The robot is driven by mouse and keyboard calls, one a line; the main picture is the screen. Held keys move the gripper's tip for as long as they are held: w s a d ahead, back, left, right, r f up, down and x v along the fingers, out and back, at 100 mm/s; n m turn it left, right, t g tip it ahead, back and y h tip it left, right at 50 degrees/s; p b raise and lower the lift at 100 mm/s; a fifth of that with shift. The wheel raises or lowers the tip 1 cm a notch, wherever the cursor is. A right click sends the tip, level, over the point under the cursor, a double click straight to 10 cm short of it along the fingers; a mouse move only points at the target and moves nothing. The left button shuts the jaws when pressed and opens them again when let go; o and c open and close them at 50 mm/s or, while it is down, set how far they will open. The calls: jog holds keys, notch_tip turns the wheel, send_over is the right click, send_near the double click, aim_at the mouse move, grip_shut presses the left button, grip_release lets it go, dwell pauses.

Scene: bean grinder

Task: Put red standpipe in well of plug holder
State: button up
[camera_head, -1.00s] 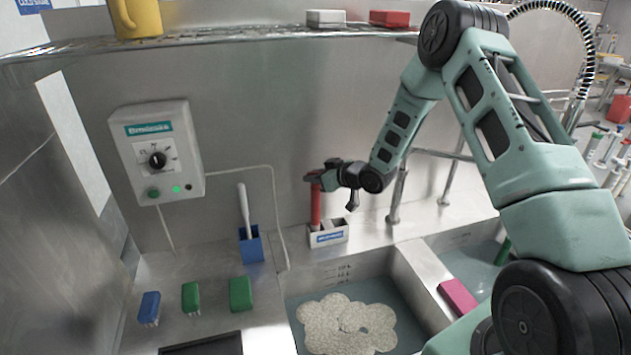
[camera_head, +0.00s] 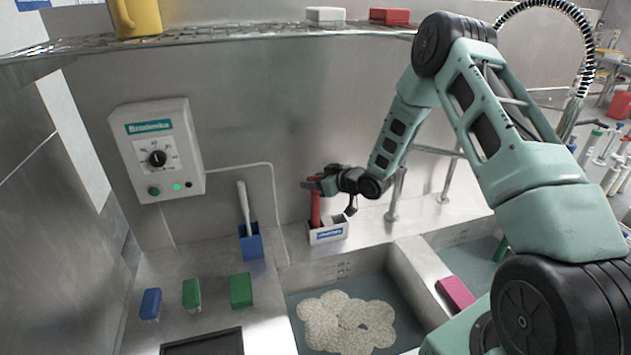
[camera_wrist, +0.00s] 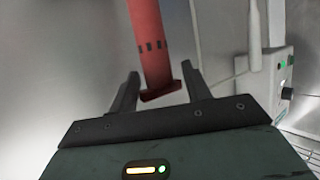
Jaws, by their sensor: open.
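The red standpipe (camera_head: 315,207) stands upright in the white plug holder (camera_head: 328,233) on the ledge behind the basin. Which compartment its lower end is in cannot be told for sure. My gripper (camera_head: 312,184) is beside the top of the standpipe. In the wrist view the standpipe (camera_wrist: 150,45) runs between the two spread fingers of my gripper (camera_wrist: 157,88), with its flared end near the palm. The fingers are open and visible gaps remain on both sides of it.
A blue holder (camera_head: 251,243) with a white-handled brush stands left of the plug holder. A control box (camera_head: 157,150) hangs on the wall. Below is a basin with pale foam (camera_head: 345,322); a pink block (camera_head: 456,292) lies on the divider. Blue and green brushes lie at left.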

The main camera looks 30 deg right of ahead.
jog(key=shift+r, duration=0.25)
jog(key=b+v, duration=0.4)
jog(key=v, duration=0.8)
jog(key=s+a+r+n+g+h, duration=0.1)
jog(key=s+a+g, duration=0.15)
jog(key=a, duration=0.45)
jog(key=s+a+r+g+h, duration=0.1)
jog(key=s+a+r+g, duration=0.1)
jog(key=s+a, duration=0.3)
jog(key=s+a+r+n+g, duration=0.1)
jog(key=s+a+g, duration=0.1)
jog(key=a, duration=0.6)
jog(key=s+a+r+g+h, duration=0.1)
jog(key=s+a+r+g, duration=0.1)
jog(key=s, duration=1)
jog(key=s+a+r+n+g+h, duration=0.1)
jog(key=s+a+g, duration=0.3)
jog(key=s, duration=0.8)
jog(key=shift+s+a+r, duration=0.35)
jog(key=shift+a+r, duration=0.1)
jog(key=shift+a, duration=0.25)
